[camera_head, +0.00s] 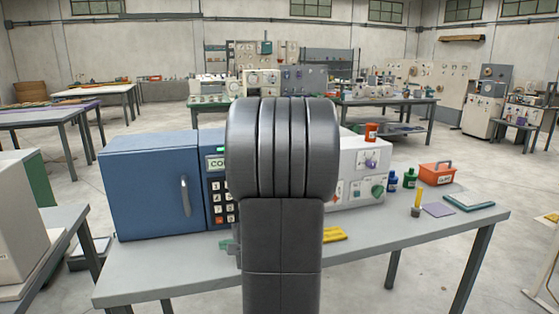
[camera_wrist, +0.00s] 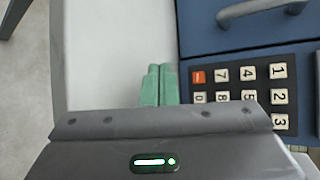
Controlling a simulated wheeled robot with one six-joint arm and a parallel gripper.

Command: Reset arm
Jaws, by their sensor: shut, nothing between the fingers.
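My arm stands upright in the middle of the head view and covers the centre of the table and part of the machines. My gripper (camera_wrist: 160,72) shows in the wrist view as two green fingers pressed together, shut and empty, over the grey tabletop. In the head view only a small green part of my gripper (camera_head: 227,245) shows at the left of the arm, low in front of the keypad. The blue machine (camera_head: 152,186) with a silver handle and the number keypad (camera_wrist: 240,90) are beside the fingers, apart from them as far as I can see.
The grey table (camera_head: 160,272) also holds a white machine (camera_head: 365,165), an orange toolbox (camera_head: 437,173), small bottles (camera_head: 410,178), a yellow object (camera_head: 334,234) and a purple pad (camera_head: 438,209). Its front left is bare. A beige box (camera_head: 20,215) stands at the left.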

